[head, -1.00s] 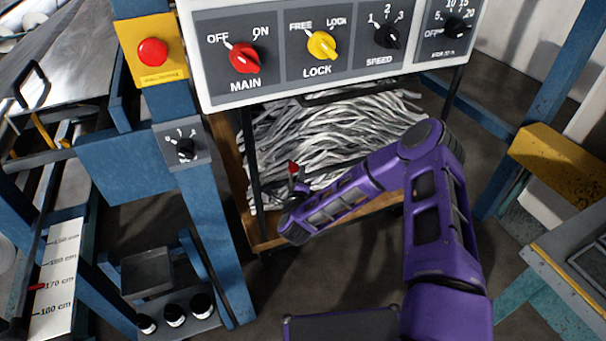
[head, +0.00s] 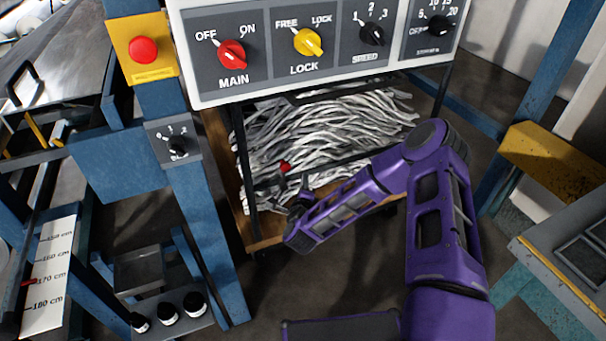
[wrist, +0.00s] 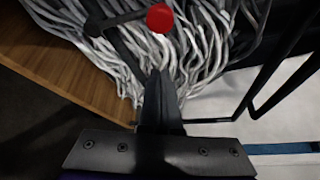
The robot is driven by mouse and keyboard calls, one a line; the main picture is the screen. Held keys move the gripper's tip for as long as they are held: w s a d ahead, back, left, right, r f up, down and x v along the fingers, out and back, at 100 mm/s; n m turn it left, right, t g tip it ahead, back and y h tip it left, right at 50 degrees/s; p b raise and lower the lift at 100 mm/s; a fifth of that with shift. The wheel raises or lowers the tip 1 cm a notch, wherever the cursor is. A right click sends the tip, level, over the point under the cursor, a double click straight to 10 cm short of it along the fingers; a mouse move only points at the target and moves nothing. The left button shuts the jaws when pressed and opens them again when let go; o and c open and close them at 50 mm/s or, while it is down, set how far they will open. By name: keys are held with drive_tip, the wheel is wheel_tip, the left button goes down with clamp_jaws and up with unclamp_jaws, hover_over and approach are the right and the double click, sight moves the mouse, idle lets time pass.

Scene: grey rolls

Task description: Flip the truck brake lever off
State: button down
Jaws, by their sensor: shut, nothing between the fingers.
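The brake lever is a black bar with a red ball knob (head: 285,167), in front of the pale strands on the truck. In the wrist view the red knob (wrist: 160,18) is at the top, with its black bar running left to a dark pivot. My gripper (head: 300,193) is just below and right of the knob in the head view, small and partly hidden by my wrist. In the wrist view my gripper (wrist: 160,75) has its dark fingers together and empty, pointing at the knob with a visible gap. I cannot tell the gap's depth.
The truck holds a heap of pale strands above a wooden edge (head: 268,243), with black frame bars around it. A white control panel (head: 320,80) hangs above. A blue post (head: 212,230) stands left. A yellow beam (head: 555,160) is at right.

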drive_tip(key=v, duration=0.5)
drive_tip(key=shift+s+f, duration=0.2)
drive_tip(key=shift+s, duration=0.15)
